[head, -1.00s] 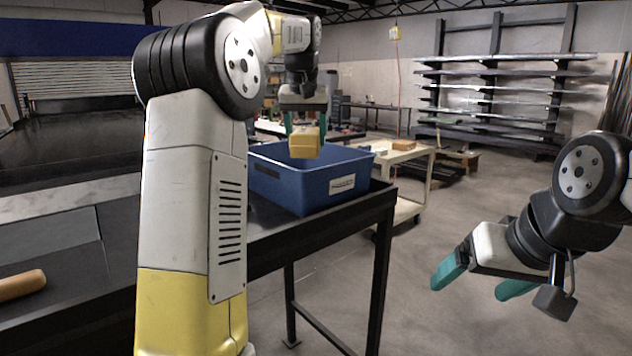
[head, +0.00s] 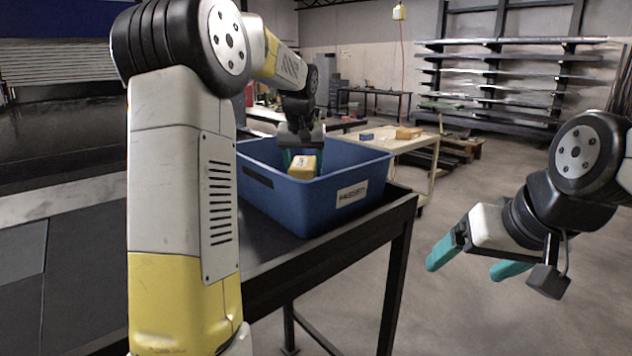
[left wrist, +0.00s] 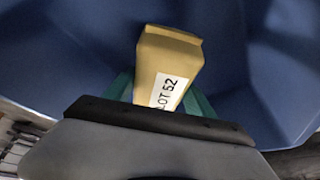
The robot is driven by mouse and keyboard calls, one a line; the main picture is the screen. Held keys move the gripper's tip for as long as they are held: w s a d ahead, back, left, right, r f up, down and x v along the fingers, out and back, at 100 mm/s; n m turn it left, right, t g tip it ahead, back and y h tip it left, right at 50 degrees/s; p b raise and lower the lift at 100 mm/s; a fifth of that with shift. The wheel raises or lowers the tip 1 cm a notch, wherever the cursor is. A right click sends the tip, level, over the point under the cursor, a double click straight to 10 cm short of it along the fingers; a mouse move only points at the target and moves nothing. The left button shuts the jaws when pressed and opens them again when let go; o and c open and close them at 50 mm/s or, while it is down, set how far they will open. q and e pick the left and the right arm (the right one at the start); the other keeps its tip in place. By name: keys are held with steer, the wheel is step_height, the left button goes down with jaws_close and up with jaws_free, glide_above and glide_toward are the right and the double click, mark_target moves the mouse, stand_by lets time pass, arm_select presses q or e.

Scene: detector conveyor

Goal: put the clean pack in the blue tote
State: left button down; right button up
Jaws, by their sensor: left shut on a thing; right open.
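The pack (head: 304,167) is a small tan block, held inside the upper part of the blue tote (head: 322,208). I cannot tell whether the pack touches the tote floor. My right gripper (head: 467,262) is open and empty, off to the right over the floor.
The tote stands on a dark table (head: 395,215) near its right end. A cream cart (head: 425,143) with a tan box (head: 409,132) stands behind it. A metal shelf rack (head: 500,85) is at the back wall. Open floor lies to the right.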

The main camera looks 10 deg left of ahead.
arm_select(q)
steer(key=shift+f, duration=1.8)
steer(key=shift+f, duration=0.15)
steer(key=shift+c, duration=1.6)
jaws_free()
steer(key=v, duration=1.2)
steer(key=shift+s, duration=0.1)
